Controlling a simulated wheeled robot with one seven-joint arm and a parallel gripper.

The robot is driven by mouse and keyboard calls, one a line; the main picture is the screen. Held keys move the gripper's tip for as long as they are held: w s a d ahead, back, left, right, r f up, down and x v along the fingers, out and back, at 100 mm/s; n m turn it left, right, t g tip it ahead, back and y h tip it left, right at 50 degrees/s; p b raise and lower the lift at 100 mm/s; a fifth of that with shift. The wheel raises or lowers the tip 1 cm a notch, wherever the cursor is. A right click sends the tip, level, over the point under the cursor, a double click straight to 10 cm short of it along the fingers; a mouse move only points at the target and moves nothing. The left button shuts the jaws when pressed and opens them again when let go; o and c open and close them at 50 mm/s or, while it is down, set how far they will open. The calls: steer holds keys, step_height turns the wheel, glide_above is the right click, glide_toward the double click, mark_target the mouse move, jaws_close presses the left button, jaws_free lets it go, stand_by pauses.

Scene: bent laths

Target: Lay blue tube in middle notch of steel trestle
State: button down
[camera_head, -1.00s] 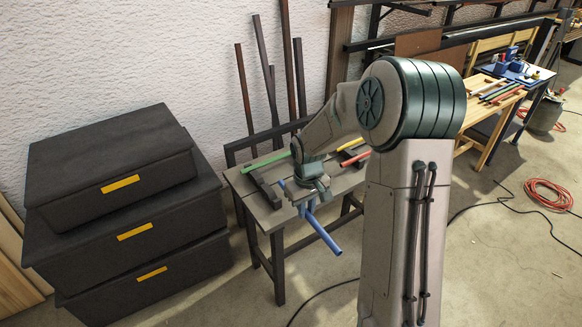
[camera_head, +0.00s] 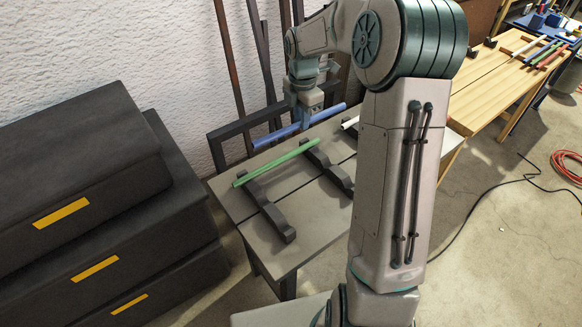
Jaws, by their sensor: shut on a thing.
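My gripper (camera_head: 303,120), pointing down, is shut on the blue tube (camera_head: 270,138) near its middle. The blue tube slants up to the right and appears held above the bench, behind the green tube in the picture. Two dark notched bars, which look like the steel trestle (camera_head: 266,208), lie on the grey bench. The green tube (camera_head: 275,163) lies across them near their far ends. The middle and near parts of the left bar are bare. The second bar (camera_head: 330,170) is partly hidden by my arm.
A white tube end (camera_head: 350,122) shows beside my arm, which hides the bench's right part. Dark stacked boxes (camera_head: 80,170) stand close at left. A dark frame and upright laths (camera_head: 232,70) stand behind the bench. A wooden table (camera_head: 490,85) with several tubes is at right.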

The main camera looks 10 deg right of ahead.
steer(key=shift+w, duration=0.3)
steer(key=s+a+f+b, duration=0.2)
steer(key=s+a+f, duration=0.2)
steer(key=s+f, duration=0.6)
steer(key=shift+s+f, duration=0.4)
steer(key=shift+s, duration=0.05)
steer(key=shift+f, duration=0.1)
steer(key=shift+f, duration=0.1)
steer(key=c, duration=1.3)
jaws_free()
steer(key=shift+c, duration=0.2)
